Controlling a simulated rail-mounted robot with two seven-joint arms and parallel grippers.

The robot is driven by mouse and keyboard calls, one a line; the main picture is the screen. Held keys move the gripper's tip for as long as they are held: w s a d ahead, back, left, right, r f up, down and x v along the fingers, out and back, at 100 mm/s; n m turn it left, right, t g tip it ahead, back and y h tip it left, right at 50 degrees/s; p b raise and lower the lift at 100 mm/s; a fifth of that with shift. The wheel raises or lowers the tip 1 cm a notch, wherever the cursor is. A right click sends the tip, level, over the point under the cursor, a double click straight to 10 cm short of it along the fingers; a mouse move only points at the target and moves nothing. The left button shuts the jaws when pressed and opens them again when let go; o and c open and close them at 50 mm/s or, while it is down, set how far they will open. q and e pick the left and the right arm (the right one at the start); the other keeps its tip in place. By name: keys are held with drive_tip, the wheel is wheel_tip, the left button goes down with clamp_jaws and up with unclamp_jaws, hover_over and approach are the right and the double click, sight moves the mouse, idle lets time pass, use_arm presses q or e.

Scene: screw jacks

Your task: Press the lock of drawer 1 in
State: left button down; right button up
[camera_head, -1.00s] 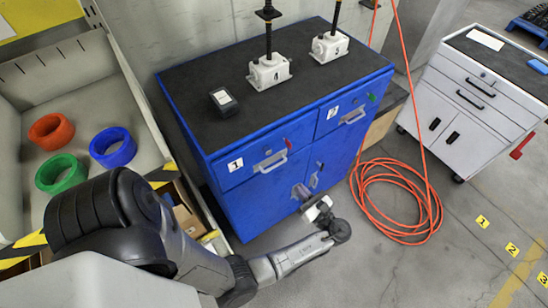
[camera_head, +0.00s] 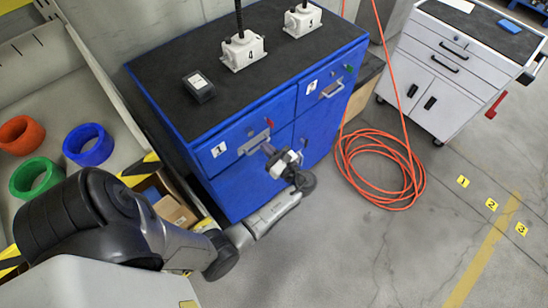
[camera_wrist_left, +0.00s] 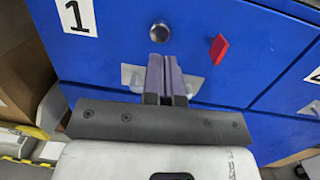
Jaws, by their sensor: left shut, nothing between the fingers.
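Drawer 1 (camera_head: 232,153) is the upper left drawer of the blue cabinet, marked with a white label "1" (camera_wrist_left: 76,16). It looks closed. Its round silver lock (camera_wrist_left: 160,31) is on the drawer front, right of the label, with a red tab (camera_wrist_left: 219,49) to its right. The lock is small in the head view (camera_head: 250,132). My left gripper (camera_wrist_left: 164,58) is shut and empty in front of the drawer, its fingertips appearing just below the lock in the wrist view. I cannot tell whether they touch anything. The gripper partly hides the drawer's metal handle (camera_wrist_left: 192,86). My right gripper is out of view.
Two white screw jacks (camera_head: 243,51) and a small black box (camera_head: 199,86) stand on the cabinet top. Left is a bin with coloured rings (camera_head: 88,146). An orange hose (camera_head: 380,168) lies coiled on the floor. A white tool cabinet (camera_head: 445,85) stands at the right.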

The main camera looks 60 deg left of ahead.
sight(252, 134)
use_arm(q)
drive_tip(key=shift+b+x, duration=0.4)
drive_tip(key=shift+x, duration=2.05)
drive_tip(key=shift+a+r+p, duration=0.2)
drive_tip(key=shift+a+p, duration=0.5)
drive_tip(key=shift+p, duration=0.05)
drive_tip(key=shift+s+a+f, duration=0.1)
drive_tip(key=shift+f, duration=0.1)
